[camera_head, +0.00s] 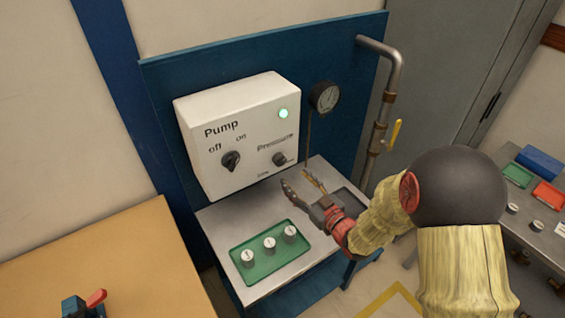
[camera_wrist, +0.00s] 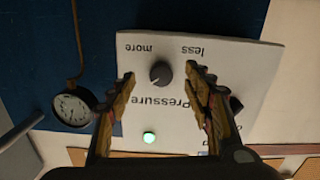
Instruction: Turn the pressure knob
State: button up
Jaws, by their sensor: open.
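The pressure knob (camera_head: 279,159) is a small dark round knob low on the right of the white pump box (camera_head: 245,105). It also shows in the wrist view (camera_wrist: 160,73), between the words "more" and "less", with the picture upside down. My gripper (camera_head: 298,183) is open and empty, below and close to the knob in the head view. In the wrist view its two fingers (camera_wrist: 160,75) stand on either side of the knob. I cannot tell whether they touch the box or how deep they reach.
A dark pump switch (camera_head: 231,161) sits on the box's left. A gauge (camera_head: 324,96) and a pipe (camera_head: 387,100) with a yellow lever (camera_head: 395,134) stand right. A green tray (camera_head: 262,274) with three weights lies on the grey bench (camera_head: 217,224) below.

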aim_at(282, 163)
jog(key=shift+t, duration=0.3)
jog(key=x, duration=0.2)
jog(key=r+x, duration=0.1)
jog(key=x, duration=0.5)
jog(key=shift+s+a+r+b, duration=0.1)
jog(key=shift+s+r+b, duration=0.05)
jog(key=shift+r+b, duration=0.25)
jog(key=shift+c, duration=0.8)
jog(key=c, duration=1)
